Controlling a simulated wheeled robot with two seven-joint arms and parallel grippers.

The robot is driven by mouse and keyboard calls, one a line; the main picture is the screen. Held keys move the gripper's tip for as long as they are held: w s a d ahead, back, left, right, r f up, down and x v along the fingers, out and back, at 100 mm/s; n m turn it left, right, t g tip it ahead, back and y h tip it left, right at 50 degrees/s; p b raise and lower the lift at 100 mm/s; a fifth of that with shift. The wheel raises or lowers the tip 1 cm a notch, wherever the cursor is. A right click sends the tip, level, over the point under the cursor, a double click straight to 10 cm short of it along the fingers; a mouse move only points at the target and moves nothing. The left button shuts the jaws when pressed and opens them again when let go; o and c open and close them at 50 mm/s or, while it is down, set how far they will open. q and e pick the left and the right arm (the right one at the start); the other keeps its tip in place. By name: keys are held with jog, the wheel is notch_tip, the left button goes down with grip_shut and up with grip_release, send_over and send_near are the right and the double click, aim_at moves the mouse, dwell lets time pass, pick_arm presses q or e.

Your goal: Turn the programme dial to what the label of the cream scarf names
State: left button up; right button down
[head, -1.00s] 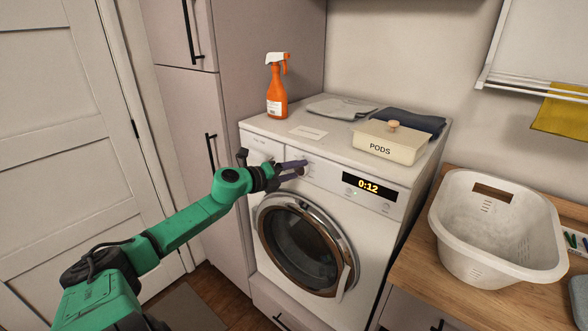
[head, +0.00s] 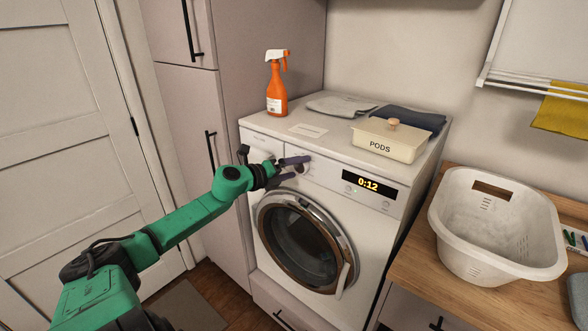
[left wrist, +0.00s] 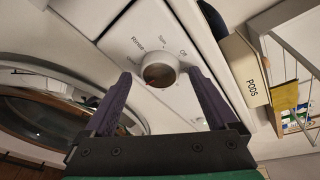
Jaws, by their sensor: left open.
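The programme dial (left wrist: 158,72) is a round white knob on the washing machine (head: 395,226); its front face looks brownish in the left wrist view. Printed words around it include Off, Spin and Rinse; another is too small to read surely. My left gripper (head: 299,169) is open at the machine's front panel. In the left wrist view its two purple fingers (left wrist: 160,78) stand on either side of the dial, with visible gaps. I cannot tell the dial's pointer position. I see no cream scarf and no readable scarf label. My right gripper is not in view.
On the machine stand an orange spray bottle (head: 277,88), a flat white card (head: 307,130), folded grey (head: 340,106) and dark blue (head: 412,120) cloths, and a PODS box (head: 388,143). The display (head: 369,185) reads 0:12. A white basket (head: 497,235) stands right; a yellow cloth (head: 562,112) hangs behind.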

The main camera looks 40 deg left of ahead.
pick_arm(q)
jog(key=shift+s, duration=0.45)
jog(key=p+v, duration=0.1)
jog(key=v, duration=1.2)
jog(key=shift+s+r, duration=0.15)
jog(key=shift+s, duration=0.15)
jog(key=shift+a, duration=0.1)
